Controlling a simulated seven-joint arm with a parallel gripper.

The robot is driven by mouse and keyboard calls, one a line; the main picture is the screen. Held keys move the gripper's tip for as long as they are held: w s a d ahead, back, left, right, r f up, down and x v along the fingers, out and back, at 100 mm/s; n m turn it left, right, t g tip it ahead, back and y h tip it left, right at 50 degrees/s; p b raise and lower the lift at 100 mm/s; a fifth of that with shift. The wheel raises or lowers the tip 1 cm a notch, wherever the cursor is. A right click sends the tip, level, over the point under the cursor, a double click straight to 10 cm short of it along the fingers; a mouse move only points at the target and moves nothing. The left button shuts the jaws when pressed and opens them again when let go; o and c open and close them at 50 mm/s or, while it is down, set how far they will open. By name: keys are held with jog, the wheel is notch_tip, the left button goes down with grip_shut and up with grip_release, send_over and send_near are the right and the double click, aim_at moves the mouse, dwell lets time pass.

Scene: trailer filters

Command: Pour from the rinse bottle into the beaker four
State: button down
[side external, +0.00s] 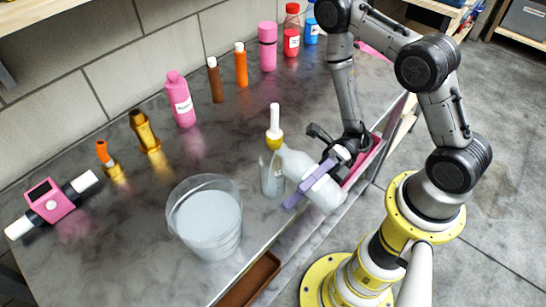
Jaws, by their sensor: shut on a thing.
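A whitish translucent bottle (323,194), which I take as the rinse bottle, is tilted over at the front edge of the bench. Its narrower end points up and left, at the rim of a small clear beaker (271,182). A purple bar (296,199) lies across the bottle. My gripper (319,172) is shut on the bottle from the right. The beaker stands upright and looks greyish inside; a liquid level or stream cannot be made out. No label reading four is legible. A white stick with a yellow base (274,121) shows just behind the beaker; whether it joins the bottle is unclear.
A large clear bucket (205,222) with pale contents stands left of the beaker. A pink bottle (180,99), a brown tube (215,80) and an orange tube (241,65) stand behind. A pink tray (361,168) is at the right edge.

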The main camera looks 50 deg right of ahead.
jog(key=shift+w+r+m, duration=0.3)
jog(key=shift+r+m, duration=0.25)
jog(key=shift+m, duration=0.25)
dwell(0.7)
jog(key=shift+r+m+t, duration=0.5)
jog(key=shift+r+m, duration=0.2)
jog(key=shift+m, duration=0.4)
dwell(1.6)
jog(key=shift+w+m, duration=0.15)
jog(key=shift+m, duration=0.25)
dwell(0.8)
